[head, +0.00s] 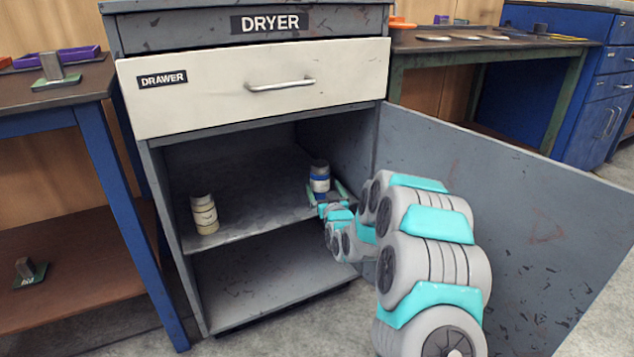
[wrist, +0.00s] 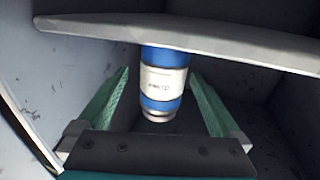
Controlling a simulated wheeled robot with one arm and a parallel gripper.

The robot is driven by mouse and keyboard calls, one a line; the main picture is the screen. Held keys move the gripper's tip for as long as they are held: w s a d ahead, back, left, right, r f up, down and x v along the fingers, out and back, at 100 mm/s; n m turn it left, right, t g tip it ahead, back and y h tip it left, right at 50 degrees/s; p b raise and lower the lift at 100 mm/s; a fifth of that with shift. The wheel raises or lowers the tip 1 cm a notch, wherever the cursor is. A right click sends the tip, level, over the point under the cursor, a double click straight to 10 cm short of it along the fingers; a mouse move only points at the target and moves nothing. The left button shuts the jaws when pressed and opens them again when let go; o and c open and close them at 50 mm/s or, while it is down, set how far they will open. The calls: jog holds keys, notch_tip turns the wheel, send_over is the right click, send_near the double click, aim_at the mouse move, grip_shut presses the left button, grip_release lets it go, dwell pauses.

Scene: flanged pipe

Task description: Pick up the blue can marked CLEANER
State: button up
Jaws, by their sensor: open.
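The blue can (head: 320,178) with a white label band stands upright on the cabinet's middle shelf (head: 262,200), near its right side. In the wrist view the can (wrist: 163,82) appears upside down against the shelf edge (wrist: 190,36); its label print is too small to read surely. My gripper (head: 326,191) reaches in from the front right, at the can's near side. In the wrist view my gripper (wrist: 158,76) is open, with one green finger on each side of the can and gaps visible between. It does not hold the can.
A cream can (head: 204,214) stands on the same shelf at the left. The cabinet door (head: 510,220) is swung open to the right, beside my arm. A closed drawer (head: 210,92) is above the opening. The shelf's middle is bare.

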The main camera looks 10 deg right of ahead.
aim_at(318, 178)
jog(key=shift+w+a+b, duration=0.2)
jog(key=shift+w+a, duration=0.05)
jog(key=shift+w, duration=1.35)
jog(key=shift+w+a+b, duration=0.15)
jog(key=shift+w+a, duration=0.05)
jog(key=shift+w, duration=1.35)
jog(key=shift+c, duration=0.4)
grip_shut()
